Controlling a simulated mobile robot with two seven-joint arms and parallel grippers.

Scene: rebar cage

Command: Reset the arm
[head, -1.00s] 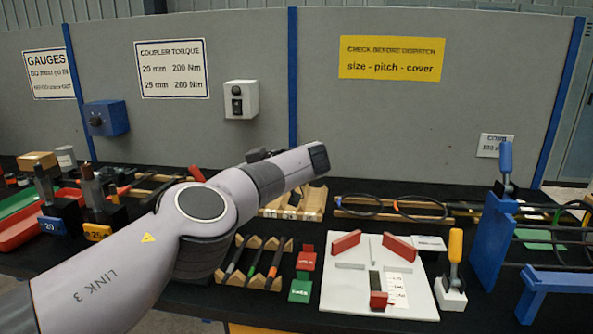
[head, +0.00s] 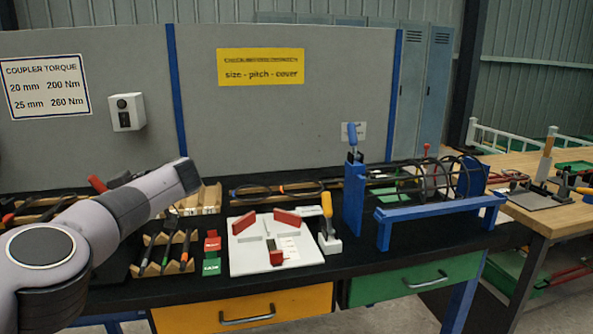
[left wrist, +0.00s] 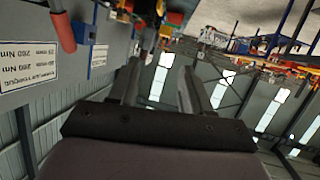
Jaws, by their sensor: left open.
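My left arm (head: 110,225) comes in from the left in the head view, raised over the left part of the black bench. Its gripper is hidden from the head view behind the arm's end. In the left wrist view my left gripper (left wrist: 158,88) shows two dark fingers spread apart with nothing between them. My right gripper is in neither view.
A blue stand with a rebar cage (head: 405,213) is at right. A wooden table (head: 545,215) stands further right. Grey panels close the back.

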